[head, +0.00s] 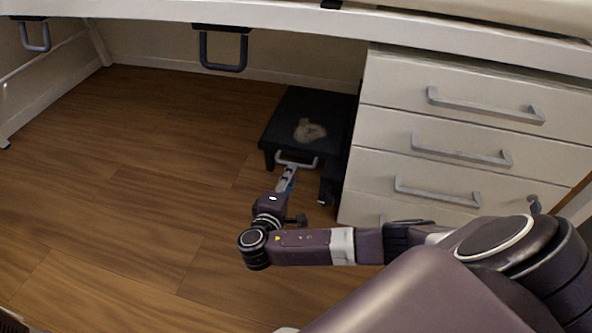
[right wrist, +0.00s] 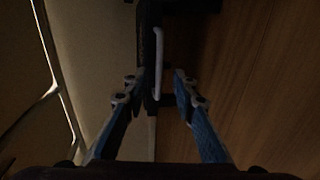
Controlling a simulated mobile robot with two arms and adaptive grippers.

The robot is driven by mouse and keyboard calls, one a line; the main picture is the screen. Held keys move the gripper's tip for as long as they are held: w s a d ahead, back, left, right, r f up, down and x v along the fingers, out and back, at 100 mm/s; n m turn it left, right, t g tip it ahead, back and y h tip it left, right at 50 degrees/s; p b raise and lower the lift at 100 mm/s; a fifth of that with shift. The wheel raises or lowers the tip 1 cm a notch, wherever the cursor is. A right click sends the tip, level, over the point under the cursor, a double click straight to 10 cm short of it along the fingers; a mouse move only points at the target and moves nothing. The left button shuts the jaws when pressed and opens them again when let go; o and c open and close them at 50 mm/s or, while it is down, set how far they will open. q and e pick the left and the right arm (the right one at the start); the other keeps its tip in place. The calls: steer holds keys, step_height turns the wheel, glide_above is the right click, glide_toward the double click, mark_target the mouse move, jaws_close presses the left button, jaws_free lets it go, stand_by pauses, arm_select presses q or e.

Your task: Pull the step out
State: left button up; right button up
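The step (head: 283,118) is a low black stool on the wood floor under the table, left of the drawer unit. A pale patch lies on its top. A light grey bar handle (head: 297,165) is on its near side. My right gripper (head: 288,172) reaches to this handle from the front. In the right wrist view my right gripper (right wrist: 154,80) has its two blue-padded fingers apart. The handle (right wrist: 159,58) appears in line with the gap between the fingertips; contact is not clear. My left gripper is not in view.
A white drawer unit (head: 455,130) with several grey handles stands close to the right of the step. The white table edge (head: 290,32) runs above, with dark hanging handles (head: 223,66) under it. The floor (head: 130,190) left and in front is clear.

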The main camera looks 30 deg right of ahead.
mark_target(296, 164)
steer(key=b+x, duration=0.4)
steer(key=x, duration=0.3)
steer(key=shift+b, duration=0.35)
jaws_close()
